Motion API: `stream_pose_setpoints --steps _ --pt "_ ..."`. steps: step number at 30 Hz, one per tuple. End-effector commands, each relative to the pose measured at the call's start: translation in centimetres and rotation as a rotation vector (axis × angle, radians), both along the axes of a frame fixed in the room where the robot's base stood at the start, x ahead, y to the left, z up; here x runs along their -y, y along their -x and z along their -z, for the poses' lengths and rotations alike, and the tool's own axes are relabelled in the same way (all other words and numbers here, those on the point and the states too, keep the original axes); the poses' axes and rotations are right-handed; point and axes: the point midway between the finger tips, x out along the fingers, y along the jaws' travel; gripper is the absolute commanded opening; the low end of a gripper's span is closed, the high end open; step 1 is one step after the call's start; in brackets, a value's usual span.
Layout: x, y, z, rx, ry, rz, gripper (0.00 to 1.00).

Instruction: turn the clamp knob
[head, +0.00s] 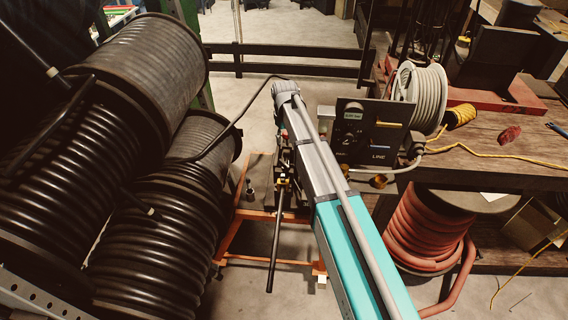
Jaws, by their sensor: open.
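My teal and grey arm reaches from the lower right up to a grey joint near the top centre of the head view. I cannot make out my gripper; it seems hidden behind or below the arm. A dark machine (290,197) with a small brass-coloured part and a long dark lever (276,245) stands on an orange frame (232,238), just left of the arm and partly covered by it. I cannot pick out the clamp knob. A black control panel (381,121) with a small display and dials stands right of the arm.
Large black hose reels (125,85) fill the left side. A wooden bench (475,142) on the right carries a white hose reel (424,90), yellow cord (459,116) and a red item (509,134). A red hose coil (425,230) stands below. Dark rails cross behind.

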Motion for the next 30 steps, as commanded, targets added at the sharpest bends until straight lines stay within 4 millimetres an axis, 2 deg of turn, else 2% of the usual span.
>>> stream_pose_setpoints --steps 30 --pt "-0.1 0.0 7.6 0.000 0.000 -0.002 0.54"
